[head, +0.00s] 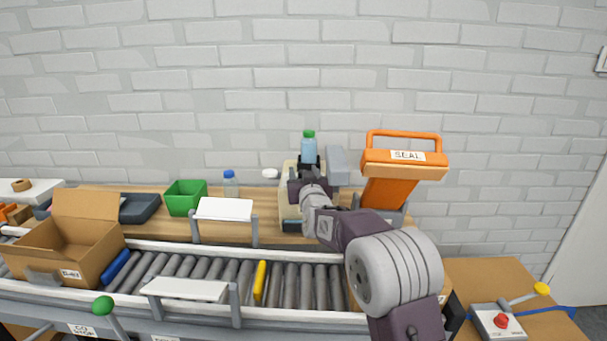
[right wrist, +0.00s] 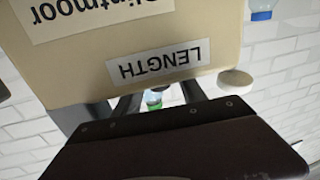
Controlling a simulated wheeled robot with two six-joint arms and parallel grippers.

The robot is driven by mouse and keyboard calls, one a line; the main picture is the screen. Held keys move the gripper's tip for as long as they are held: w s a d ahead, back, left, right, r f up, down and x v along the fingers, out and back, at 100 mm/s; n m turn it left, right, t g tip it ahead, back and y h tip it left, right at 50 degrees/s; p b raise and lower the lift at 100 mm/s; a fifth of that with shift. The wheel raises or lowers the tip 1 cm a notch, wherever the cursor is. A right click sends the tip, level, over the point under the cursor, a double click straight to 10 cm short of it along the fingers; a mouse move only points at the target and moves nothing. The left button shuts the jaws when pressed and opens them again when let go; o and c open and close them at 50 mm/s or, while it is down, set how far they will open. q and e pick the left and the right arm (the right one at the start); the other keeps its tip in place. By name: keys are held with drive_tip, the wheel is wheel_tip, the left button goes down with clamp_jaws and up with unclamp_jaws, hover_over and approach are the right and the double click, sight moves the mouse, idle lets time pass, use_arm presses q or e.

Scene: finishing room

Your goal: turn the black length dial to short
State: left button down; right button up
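The beige length machine (head: 286,208) stands on the wooden bench behind the conveyor, partly hidden by my right arm. In the right wrist view its beige panel (right wrist: 80,75) shows upside down with a LENGTH label (right wrist: 158,62). My right gripper (head: 308,168) is at the machine's top. In the right wrist view its two fingers stand apart and their ends pass out of sight behind the panel. I cannot make out the black dial or its setting, nor whether the fingers hold it. My left gripper is not in view.
A green-capped bottle (head: 309,147) stands just behind my right gripper. An orange SEAL tool (head: 390,185) is to its right. A blue-capped bottle (head: 230,187), green bin (head: 185,198) and white plate (head: 224,209) are to its left. The roller conveyor (head: 205,272) runs in front, with a cardboard box (head: 85,240).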

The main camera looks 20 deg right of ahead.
drive_tip(key=s+a, duration=0.1)
drive_tip(key=s, duration=0.8)
drive_tip(key=shift+f, duration=0.1)
